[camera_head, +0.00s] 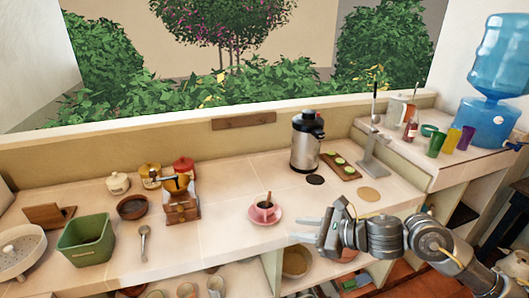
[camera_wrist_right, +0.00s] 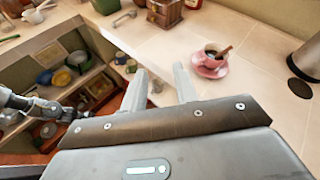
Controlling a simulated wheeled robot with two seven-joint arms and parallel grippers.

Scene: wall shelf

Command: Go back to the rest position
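My right gripper (camera_head: 298,229) reaches in from the right in the head view, near the counter's front edge. Its two fingers are apart with nothing between them; the wrist view shows the same open gap (camera_wrist_right: 159,74). A pink cup (camera_head: 265,211) on a pink saucer (camera_head: 276,219) stands left of and behind the fingertips, apart from them; the cup also shows in the wrist view (camera_wrist_right: 212,58). My left gripper is out of the head view. Part of what looks like my left arm (camera_wrist_right: 22,103) shows at the wrist view's left edge, its fingers too small to read.
The counter holds a steel dispenser (camera_head: 307,142), a wooden grinder (camera_head: 181,207), a green bin (camera_head: 87,239) and a board with green slices (camera_head: 341,166). A metal stand (camera_head: 372,160) is behind my right arm. Shelves with bowls and cups (camera_wrist_right: 75,62) lie below the counter.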

